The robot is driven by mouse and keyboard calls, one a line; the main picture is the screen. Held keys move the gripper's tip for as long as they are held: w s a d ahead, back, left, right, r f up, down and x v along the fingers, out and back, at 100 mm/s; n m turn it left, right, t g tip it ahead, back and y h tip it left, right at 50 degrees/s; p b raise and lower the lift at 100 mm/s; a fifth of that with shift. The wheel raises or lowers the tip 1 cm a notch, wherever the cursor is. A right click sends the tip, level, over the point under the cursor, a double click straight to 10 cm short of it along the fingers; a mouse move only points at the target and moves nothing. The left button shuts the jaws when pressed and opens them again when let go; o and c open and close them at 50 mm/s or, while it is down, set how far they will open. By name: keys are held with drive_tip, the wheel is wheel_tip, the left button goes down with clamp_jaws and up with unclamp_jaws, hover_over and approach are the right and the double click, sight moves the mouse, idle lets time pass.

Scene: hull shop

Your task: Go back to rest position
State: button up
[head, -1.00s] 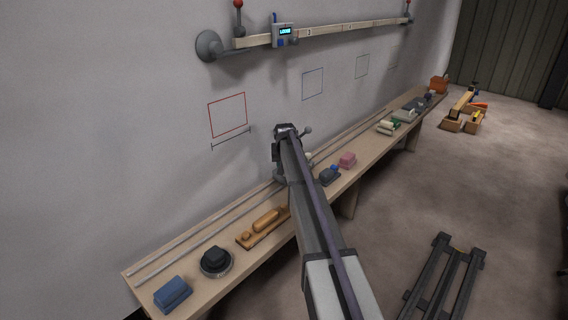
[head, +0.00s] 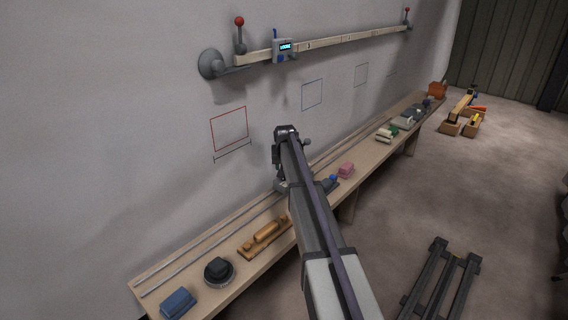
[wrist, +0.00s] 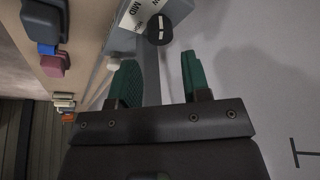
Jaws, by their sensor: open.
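My gripper (wrist: 158,62) shows in the wrist view with its two green fingers apart. A grey strip lies between or behind the fingers in the picture; I cannot tell whether they touch it. Just beyond is a grey box (wrist: 122,42) with a label reading "MID" and a black knob (wrist: 160,30) with a white mark. In the head view my arm reaches over the bench (head: 222,268) near the wall. The fingers there are mostly hidden behind the arm, beside a grey fixture (head: 281,186).
On the bench are a blue block (head: 178,302), a round black piece (head: 219,270), a wooden plane-like tool (head: 265,233) and a pink block (head: 346,170). A wall rail (head: 340,39) carries a lit display (head: 285,48). A dark rack (head: 440,285) stands on the floor, right.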

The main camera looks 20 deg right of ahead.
drive_tip(key=p+v, duration=0.2)
drive_tip(key=v, duration=0.2)
drive_tip(key=shift+s+r, duration=0.1)
drive_tip(key=shift+r, duration=0.25)
drive_tip(key=s+a+n+g+y, duration=0.1)
drive_tip(key=s+a, duration=0.7)
drive_tip(key=s, duration=0.6)
drive_tip(key=s+a+f+n+g, duration=0.1)
drive_tip(key=s+a+n+g, duration=0.1)
drive_tip(key=s+a, duration=0.85)
drive_tip(key=s+a+n+g+y, duration=0.1)
drive_tip(key=s+a, duration=0.4)
drive_tip(key=s, duration=1.1)
wheel_tip(320, 180, up, 15)
drive_tip(key=w+p, duration=0.1)
drive_tip(key=p, duration=1.5)
drive_tip(key=shift+a, duration=0.45)
